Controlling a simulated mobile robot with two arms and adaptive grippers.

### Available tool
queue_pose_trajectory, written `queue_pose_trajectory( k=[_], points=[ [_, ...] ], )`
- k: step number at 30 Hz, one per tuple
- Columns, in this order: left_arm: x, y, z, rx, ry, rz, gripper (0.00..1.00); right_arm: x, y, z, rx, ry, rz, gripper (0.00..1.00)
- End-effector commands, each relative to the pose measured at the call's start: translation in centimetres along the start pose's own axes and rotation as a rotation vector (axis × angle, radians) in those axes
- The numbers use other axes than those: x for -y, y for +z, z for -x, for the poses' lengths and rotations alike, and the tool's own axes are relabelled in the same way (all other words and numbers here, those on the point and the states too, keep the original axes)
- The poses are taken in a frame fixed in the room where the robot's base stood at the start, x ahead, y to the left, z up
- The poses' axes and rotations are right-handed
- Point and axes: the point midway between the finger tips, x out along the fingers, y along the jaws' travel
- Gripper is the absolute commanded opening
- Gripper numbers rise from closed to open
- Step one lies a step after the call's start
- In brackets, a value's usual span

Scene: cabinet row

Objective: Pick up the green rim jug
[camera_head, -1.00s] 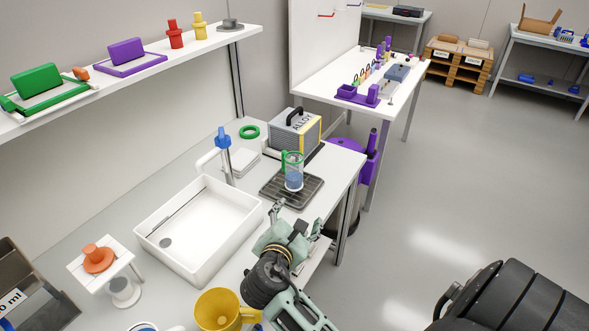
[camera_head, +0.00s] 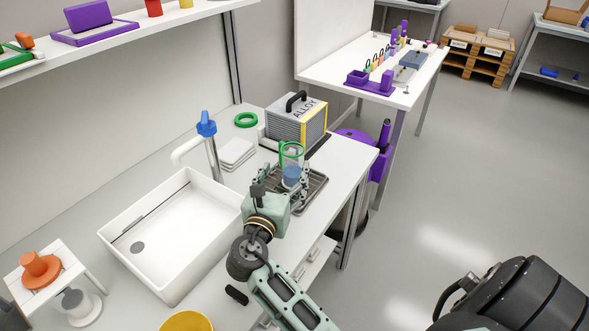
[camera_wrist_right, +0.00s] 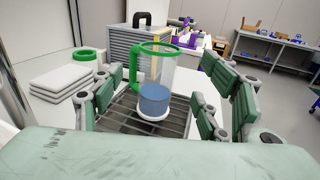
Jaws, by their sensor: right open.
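The green rim jug (camera_head: 291,168) is clear, with a green rim and handle and blue contents. It stands upright on the dark drip tray (camera_head: 314,190). My right gripper (camera_head: 285,182) is at the near side of the jug, its fingers spread apart. In the right wrist view the jug (camera_wrist_right: 154,88) stands ahead between the open fingers of the right gripper (camera_wrist_right: 160,108), with its green handle on the left. I cannot tell whether any finger touches it. My left gripper is not in view.
A grey box marked ALLOY (camera_head: 296,122) stands behind the jug. White stacked tiles (camera_head: 237,153) and a green ring (camera_head: 246,120) lie to the left. The white sink (camera_head: 175,235) and its blue-topped tap (camera_head: 206,125) are further left.

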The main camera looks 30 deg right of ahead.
Motion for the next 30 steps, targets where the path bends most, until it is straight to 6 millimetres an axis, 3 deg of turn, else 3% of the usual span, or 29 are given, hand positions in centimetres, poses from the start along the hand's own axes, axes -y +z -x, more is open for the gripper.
queue_pose_trajectory(
  k=[2,14,22,30],
  points=[
    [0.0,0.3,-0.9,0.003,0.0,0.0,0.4,0.0,-0.9,-0.1,0.001,0.0,0.001,0.68],
    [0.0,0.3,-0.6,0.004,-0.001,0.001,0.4,-0.1,-0.8,-3.3,0.002,-0.001,0.002,0.68],
    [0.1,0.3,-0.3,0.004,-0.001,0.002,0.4,-0.2,-1.1,-7.2,0.002,-0.001,0.001,0.68],
    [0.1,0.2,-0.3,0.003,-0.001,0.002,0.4,-0.2,-1.3,-7.8,0.0,0.0,0.0,0.68]
  ],
)
